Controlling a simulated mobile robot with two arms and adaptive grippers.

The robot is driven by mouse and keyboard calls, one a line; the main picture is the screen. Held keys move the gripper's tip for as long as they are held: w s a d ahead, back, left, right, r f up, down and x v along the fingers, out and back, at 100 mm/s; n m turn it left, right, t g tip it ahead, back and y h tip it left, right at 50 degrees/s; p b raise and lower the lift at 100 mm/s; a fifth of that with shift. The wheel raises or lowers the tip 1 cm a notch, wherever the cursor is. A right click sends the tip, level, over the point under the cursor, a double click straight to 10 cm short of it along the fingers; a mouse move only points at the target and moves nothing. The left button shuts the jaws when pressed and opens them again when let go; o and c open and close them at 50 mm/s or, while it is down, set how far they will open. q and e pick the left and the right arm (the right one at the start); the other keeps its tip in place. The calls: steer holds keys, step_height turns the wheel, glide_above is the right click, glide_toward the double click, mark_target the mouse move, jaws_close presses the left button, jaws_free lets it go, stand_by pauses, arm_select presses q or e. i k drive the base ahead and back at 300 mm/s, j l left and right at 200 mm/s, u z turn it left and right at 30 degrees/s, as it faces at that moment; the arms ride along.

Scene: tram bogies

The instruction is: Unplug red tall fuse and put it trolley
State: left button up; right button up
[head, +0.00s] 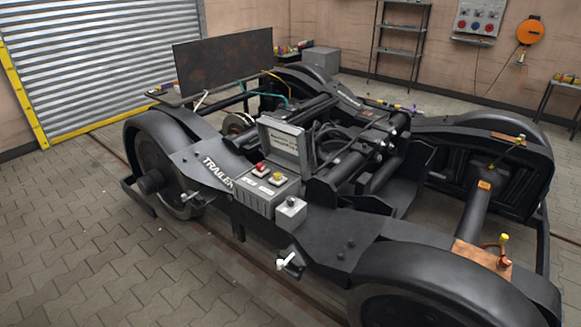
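A red fuse (260,168) stands on top of a grey box (262,196) on the near side of the black bogie. A yellow fuse (277,177) stands beside it to the right. The box's lid (284,143) is raised behind them. The red fuse is small in view, so its exact height and seating are hard to tell. Neither of my grippers shows in the head view. I cannot pick out a trolley with certainty.
The bogie's wheel arches (173,126) and frame (340,238) surround the box. A small grey box (290,213) with a knob sits just right of it. A white-handled lever (287,262) sticks out below. Paved floor (100,255) is free at the front left. A shelf rack (402,28) stands behind.

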mark_target(260, 167)
steer(key=i+j+z, duration=0.6)
steer(key=j+z, duration=0.3)
steer(key=j, duration=0.2)
steer(key=i+j, duration=0.15)
steer(key=j, duration=0.3)
steer(key=i+j+z, duration=0.1)
steer(key=j, duration=0.4)
steer(key=i+j, duration=0.25)
steer(key=j, duration=0.2)
steer(key=i+j, duration=0.15)
steer(key=j, duration=0.35)
steer(key=i+j+z, duration=0.1)
steer(key=j, duration=0.35)
steer(key=i+j, duration=0.15)
steer(key=j, duration=0.35)
steer(key=i+j+z, duration=0.1)
steer(key=j, duration=0.4)
steer(key=i+j, duration=0.15)
steer(key=j, duration=0.35)
